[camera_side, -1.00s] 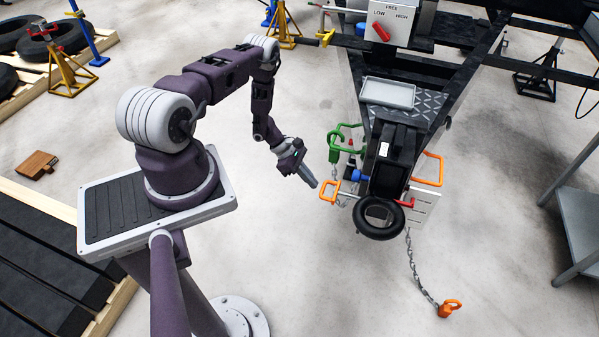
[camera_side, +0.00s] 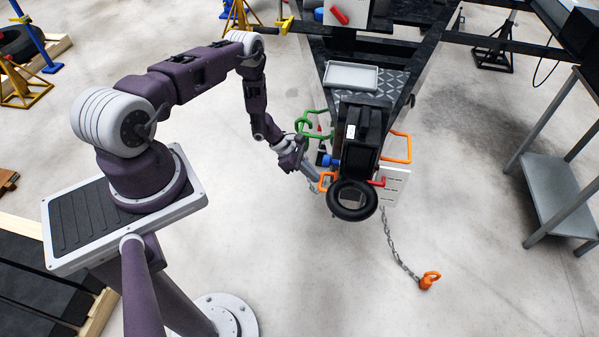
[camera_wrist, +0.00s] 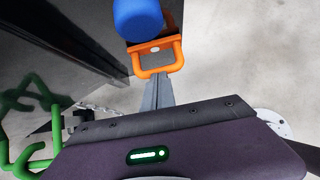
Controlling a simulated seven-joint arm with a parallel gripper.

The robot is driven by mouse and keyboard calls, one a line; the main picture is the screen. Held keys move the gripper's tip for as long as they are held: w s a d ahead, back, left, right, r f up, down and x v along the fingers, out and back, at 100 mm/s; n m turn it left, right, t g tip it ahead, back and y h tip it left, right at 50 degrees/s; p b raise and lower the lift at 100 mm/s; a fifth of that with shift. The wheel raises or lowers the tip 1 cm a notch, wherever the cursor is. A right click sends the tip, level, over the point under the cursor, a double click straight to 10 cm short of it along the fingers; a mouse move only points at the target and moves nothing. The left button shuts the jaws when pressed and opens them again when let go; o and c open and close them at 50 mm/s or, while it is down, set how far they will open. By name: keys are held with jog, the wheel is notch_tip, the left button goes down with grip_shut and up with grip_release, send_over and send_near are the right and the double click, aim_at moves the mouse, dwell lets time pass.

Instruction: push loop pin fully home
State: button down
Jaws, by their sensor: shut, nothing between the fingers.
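The loop pin (camera_side: 322,181) has an orange loop handle. It sits at the left side of the black trailer coupling (camera_side: 362,150), just left of the small wheel. In the wrist view the loop handle (camera_wrist: 177,56) is at top centre, close below a blue cylinder (camera_wrist: 137,18). My gripper (camera_wrist: 157,78) is shut and empty, its tips at the loop's near bar; they appear to touch it. In the side view my gripper (camera_side: 318,187) overlaps the loop. The pin's shank is hidden.
Green loop handles (camera_side: 304,127) stand just behind my gripper. The black wheel (camera_side: 352,201) is close on the right. Another orange loop (camera_side: 409,148) is on the coupling's far side. A chain (camera_side: 397,254) lies on the floor.

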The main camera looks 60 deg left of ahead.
jog(key=s+a+f+v, duration=0.1)
jog(key=f+v, duration=0.1)
jog(key=v, duration=1.1)
jog(key=w+d+r+m+h, duration=0.1)
jog(key=w+d+r+m, duration=0.15)
jog(key=r, duration=0.55)
jog(key=w+d+r+m, duration=0.2)
jog(key=w+r+m, duration=0.15)
jog(key=r, duration=0.35)
jog(key=d+r+m+g, duration=0.2)
jog(key=d+r+m, duration=0.55)
jog(key=r, duration=0.75)
jog(key=s+d+r+m+y, duration=0.3)
jog(key=s+d+r+m, duration=0.4)
jog(key=s+d+r, duration=0.5)
jog(key=s+a+r+m+t+y, duration=0.1)
jog(key=s+m, duration=0.2)
jog(key=s, duration=0.4)
jog(key=s+a+r+m+t+y, duration=0.1)
jog(key=s+r+m+y, duration=0.1)
jog(key=s, duration=0.5)
jog(key=shift+s+a+m+y, duration=0.15)
jog(key=shift+a+m+y, duration=0.15)
jog(key=shift+m, duration=0.35)
